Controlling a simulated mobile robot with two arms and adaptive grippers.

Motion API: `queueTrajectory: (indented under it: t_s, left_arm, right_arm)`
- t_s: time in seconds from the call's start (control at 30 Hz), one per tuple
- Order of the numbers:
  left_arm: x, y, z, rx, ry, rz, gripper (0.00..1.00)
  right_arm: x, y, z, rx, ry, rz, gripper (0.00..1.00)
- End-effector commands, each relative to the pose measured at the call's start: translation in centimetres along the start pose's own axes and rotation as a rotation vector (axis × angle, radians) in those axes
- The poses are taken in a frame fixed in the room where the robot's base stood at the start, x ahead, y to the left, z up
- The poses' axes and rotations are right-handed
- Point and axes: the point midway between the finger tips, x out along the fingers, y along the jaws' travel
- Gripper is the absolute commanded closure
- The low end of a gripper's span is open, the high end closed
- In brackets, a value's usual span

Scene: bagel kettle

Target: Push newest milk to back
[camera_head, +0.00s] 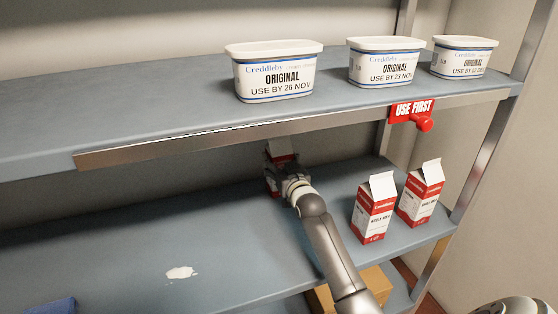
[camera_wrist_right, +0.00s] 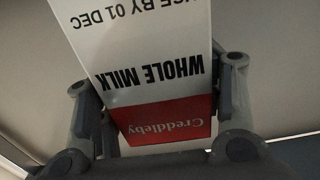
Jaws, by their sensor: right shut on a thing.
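My right gripper (camera_head: 285,182) reaches under the upper shelf, over the lower shelf (camera_head: 230,240). It is shut on a red and white milk carton (camera_head: 279,151), mostly hidden behind the gripper in the head view. In the right wrist view the carton (camera_wrist_right: 150,60) sits between the two fingers (camera_wrist_right: 160,115), its print upside down, reading "WHOLE MILK" and "01 DEC". Two more milk cartons stand upright at the right of the lower shelf, one nearer (camera_head: 375,210) and one at the end (camera_head: 420,193). Their dates are too small to read. My left gripper is not in view.
Several white tubs (camera_head: 275,72) with dates stand on the upper shelf (camera_head: 150,105). A red "USE FIRST" sign (camera_head: 412,109) hangs at its right edge. A white spill (camera_head: 181,272) marks the lower shelf. A cardboard box (camera_head: 372,284) is below. The lower shelf's left is mostly bare.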

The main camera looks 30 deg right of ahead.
Motion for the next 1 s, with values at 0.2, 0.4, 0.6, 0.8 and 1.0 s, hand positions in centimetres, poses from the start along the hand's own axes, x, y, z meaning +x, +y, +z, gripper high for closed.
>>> queueTrajectory:
  t_s: [0.2,0.4,0.6,0.8,1.0]
  left_arm:
    - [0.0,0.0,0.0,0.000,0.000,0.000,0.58]
    - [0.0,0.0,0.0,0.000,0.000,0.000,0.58]
    - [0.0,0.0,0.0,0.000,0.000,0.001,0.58]
    - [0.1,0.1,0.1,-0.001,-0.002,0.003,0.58]
    - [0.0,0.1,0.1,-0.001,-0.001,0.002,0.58]
  right_arm:
    - [0.0,0.0,-0.5,0.000,0.012,0.000,0.37]
    - [0.0,0.0,-0.3,0.000,0.007,0.000,0.15]
    - [0.0,0.0,-0.1,0.000,0.004,0.000,0.15]
    - [-0.3,-0.1,0.3,0.000,-0.005,-0.001,0.15]
    - [-2.5,-0.1,0.2,-0.001,-0.003,-0.001,0.15]
